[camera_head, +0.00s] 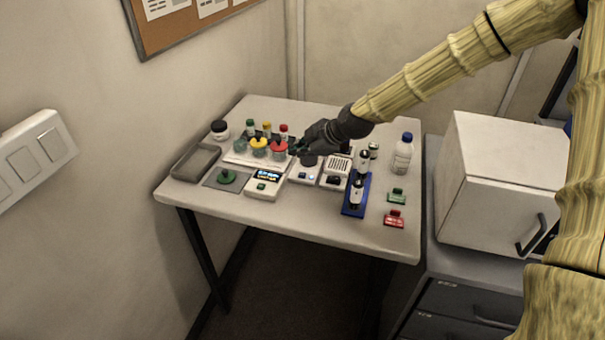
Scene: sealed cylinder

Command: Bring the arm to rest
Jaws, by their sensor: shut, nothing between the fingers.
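My arm (440,72) reaches in from the upper right over the table. My gripper (302,147) is dark and shut, with nothing seen between its fingers. It hangs over the back middle of the table, just right of the red-topped jar (279,148) and near a small black-topped device (308,161). Whether it touches either one cannot be told from this view. The wrist hides part of the table behind it.
A white cabinet (495,180) stands right.

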